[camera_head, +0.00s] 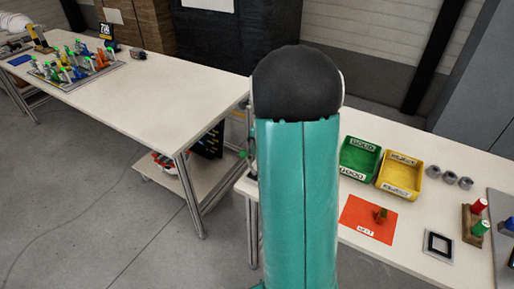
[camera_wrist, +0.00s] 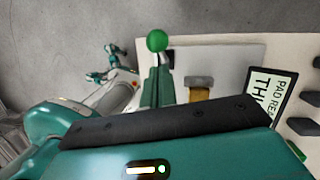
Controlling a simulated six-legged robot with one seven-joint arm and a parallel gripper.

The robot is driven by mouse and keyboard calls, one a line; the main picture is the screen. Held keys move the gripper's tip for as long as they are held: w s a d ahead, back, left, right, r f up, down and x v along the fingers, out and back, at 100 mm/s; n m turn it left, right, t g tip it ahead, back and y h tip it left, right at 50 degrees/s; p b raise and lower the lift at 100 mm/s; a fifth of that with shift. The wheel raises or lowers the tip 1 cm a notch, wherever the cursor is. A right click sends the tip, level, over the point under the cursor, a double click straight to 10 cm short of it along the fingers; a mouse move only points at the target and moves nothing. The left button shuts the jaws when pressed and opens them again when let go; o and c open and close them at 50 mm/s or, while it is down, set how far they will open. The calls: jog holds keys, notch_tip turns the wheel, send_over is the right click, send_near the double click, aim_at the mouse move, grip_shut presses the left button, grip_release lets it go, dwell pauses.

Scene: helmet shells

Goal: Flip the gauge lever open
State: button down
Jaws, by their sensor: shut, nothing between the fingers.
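The gauge lever's green ball knob (camera_wrist: 157,40) shows in the wrist view, just beyond my fingertips. I cannot tell whether they touch it. A small green ball (camera_head: 243,154) at the left edge of my arm in the head view looks like the same knob. My gripper (camera_wrist: 157,72) has its two narrow green fingers together with nothing between them. A grey plate (camera_wrist: 228,58) lies right of the knob, with a grey block (camera_wrist: 200,81) on a brass-coloured part (camera_wrist: 199,95) near it. The lever's lower part is hidden behind my fingers. My arm hides the gripper in the head view.
A sign (camera_wrist: 267,95) stands right of the plate. Along the bench are a green bin (camera_head: 359,158), a yellow bin (camera_head: 400,174), an orange mat (camera_head: 367,220) and a dark square frame (camera_head: 438,246). Another table (camera_head: 165,85) stands at left, with open floor before it.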

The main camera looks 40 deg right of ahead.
jog(key=shift+w+r, duration=0.1)
jog(key=shift+r, duration=0.65)
jog(key=v, duration=1.3)
jog(key=shift+s+d, duration=0.3)
jog(key=shift+s, duration=0.1)
jog(key=shift+f, duration=0.1)
